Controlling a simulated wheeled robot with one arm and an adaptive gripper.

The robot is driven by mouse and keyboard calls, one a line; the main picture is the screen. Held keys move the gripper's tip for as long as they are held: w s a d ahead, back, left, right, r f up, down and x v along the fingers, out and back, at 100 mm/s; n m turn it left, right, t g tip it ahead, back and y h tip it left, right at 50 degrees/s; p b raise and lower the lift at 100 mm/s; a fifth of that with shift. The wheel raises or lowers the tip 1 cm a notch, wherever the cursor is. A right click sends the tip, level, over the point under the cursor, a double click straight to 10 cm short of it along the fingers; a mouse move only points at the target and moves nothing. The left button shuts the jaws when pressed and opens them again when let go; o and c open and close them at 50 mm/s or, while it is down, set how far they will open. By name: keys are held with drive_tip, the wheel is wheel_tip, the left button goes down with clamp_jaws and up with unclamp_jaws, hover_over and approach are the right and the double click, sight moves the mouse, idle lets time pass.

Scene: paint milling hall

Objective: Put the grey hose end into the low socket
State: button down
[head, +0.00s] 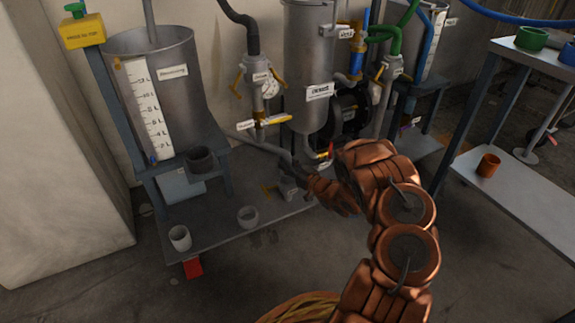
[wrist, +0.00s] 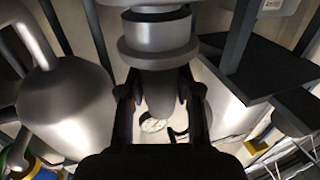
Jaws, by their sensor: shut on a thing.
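My gripper (head: 297,172) reaches low over the metal platform, below the tall tank. In the wrist view my gripper (wrist: 160,100) has a dark finger on each side of a grey, flanged, round piece (wrist: 157,35), which I take to be the grey hose end. It is shut on this piece. In the head view the fingers and wrist hide most of the held piece. A grey fitting (head: 288,188) sits on the platform just below the fingers; I cannot tell whether it is the low socket or whether the held piece touches it.
A valve with yellow levers (head: 258,88) and a tall tank (head: 308,60) stand behind. A side shelf (head: 515,190) holds an orange cup (head: 488,165).

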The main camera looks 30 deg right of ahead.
drive_tip(key=shift+f+b, duration=0.6)
drive_tip(key=shift+f, duration=0.25)
drive_tip(key=c, duration=0.7)
unclamp_jaws()
drive_tip(key=shift+s, duration=0.1)
drive_tip(key=s, duration=0.4)
drive_tip(key=s+d, duration=0.1)
drive_tip(key=s, duration=0.2)
drive_tip(key=s+d, duration=0.1)
drive_tip(key=s, duration=0.3)
drive_tip(key=shift+s+d, duration=0.2)
drive_tip(key=shift+s, duration=0.15)
